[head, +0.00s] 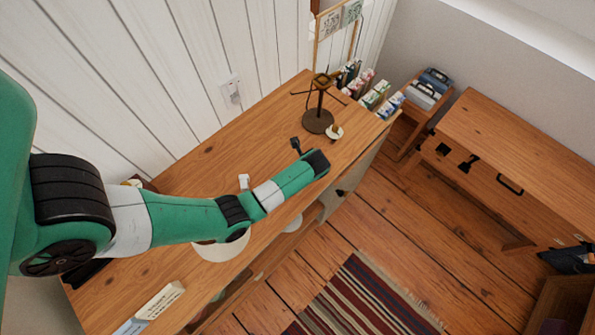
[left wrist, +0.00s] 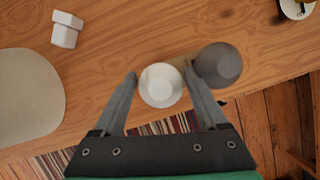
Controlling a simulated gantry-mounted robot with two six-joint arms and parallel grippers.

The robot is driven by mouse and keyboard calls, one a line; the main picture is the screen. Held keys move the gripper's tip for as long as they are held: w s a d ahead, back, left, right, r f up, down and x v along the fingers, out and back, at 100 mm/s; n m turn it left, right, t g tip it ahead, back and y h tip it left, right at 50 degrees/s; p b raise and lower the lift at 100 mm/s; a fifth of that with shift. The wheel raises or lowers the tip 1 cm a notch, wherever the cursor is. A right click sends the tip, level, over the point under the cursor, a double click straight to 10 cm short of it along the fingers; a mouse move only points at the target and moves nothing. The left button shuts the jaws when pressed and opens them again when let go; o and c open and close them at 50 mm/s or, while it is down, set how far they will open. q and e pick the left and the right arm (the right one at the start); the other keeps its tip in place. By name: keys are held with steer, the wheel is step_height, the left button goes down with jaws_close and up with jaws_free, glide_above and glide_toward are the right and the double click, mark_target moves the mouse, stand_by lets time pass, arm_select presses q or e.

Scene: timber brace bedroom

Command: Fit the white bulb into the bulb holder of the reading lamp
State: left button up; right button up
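The white bulb (left wrist: 161,86) is between the two fingertips of my left gripper (left wrist: 160,77). The fingers are spread, one on each side, with narrow gaps, and I see no clear grip. A grey bulb (left wrist: 219,63) stands just to its right, beside the right finger. In the head view my left arm hides both bulbs and the fingertips. The reading lamp (head: 318,119) has a dark round base, a thin stem and thin side arms, and stands on the wooden top near the wall. Its bulb holder is too small to make out surely. My right gripper is not in view.
A small white disc with a dark piece (head: 335,132) lies beside the lamp base. A white block (left wrist: 67,29) and a large pale round shade (left wrist: 28,97) are left of the bulbs. Several small boxes (head: 372,94) stand at the right end.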

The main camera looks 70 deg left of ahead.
arm_select(q)
steer(key=c, duration=1)
steer(key=shift+o, duration=0.2)
steer(key=shift+r, duration=0.6)
steer(key=v, duration=0.2)
steer(key=shift+a+r+p, duration=0.15)
steer(key=shift+r+p, duration=0.15)
steer(key=shift+r, duration=0.1)
steer(key=s+d+r+p, duration=0.2)
steer(key=d+r+p, duration=0.6)
steer(key=d, duration=0.5)
steer(key=shift+s+d+r, duration=0.2)
steer(key=shift+s+r, duration=0.2)
steer(key=shift+r, duration=0.2)
